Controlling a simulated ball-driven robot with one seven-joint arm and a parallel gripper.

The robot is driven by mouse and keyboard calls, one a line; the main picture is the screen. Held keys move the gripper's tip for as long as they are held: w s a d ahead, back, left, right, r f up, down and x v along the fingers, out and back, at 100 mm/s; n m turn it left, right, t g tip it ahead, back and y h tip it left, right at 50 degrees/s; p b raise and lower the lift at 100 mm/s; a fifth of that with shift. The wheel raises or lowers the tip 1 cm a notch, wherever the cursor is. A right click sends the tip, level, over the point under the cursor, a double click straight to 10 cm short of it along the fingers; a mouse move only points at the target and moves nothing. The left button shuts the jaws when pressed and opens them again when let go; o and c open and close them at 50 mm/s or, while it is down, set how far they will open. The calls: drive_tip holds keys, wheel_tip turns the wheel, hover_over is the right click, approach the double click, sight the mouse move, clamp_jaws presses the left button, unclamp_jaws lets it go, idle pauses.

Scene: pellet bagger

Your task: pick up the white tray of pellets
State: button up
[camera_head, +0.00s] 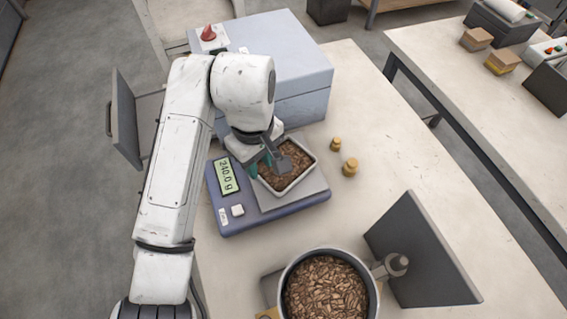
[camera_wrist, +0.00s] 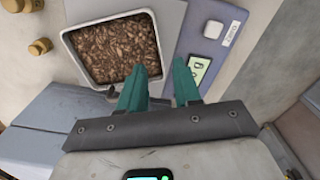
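The white tray (camera_head: 301,182) holds brown pellets (camera_head: 291,172) and sits on the plate of a blue-grey scale (camera_head: 270,219). The scale's display (camera_head: 226,176) reads about 240.0 g. My gripper (camera_head: 261,164) is at the tray's back-left side and hides part of that rim. The left finger overlaps the tray, the right one the scale. I cannot tell how high the fingers are above the rim.
Two small brass weights (camera_head: 349,167) stand right of the scale. A pot of pellets (camera_head: 375,290) and an upright dark panel (camera_head: 420,250) are at the front. A blue-grey box machine (camera_head: 290,60) stands behind. The table's right side is clear.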

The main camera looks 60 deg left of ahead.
sight(262, 179)
drive_tip(key=shift+d+f+p, duration=0.15)
drive_tip(key=shift+f+p, duration=0.2)
drive_tip(key=shift+f, duration=0.95)
drive_tip(key=shift+d+f+p, duration=0.1)
drive_tip(key=shift+f+p, duration=0.2)
drive_tip(key=shift+f, duration=1)
drive_tip(key=shift+c, duration=0.5)
clamp_jaws()
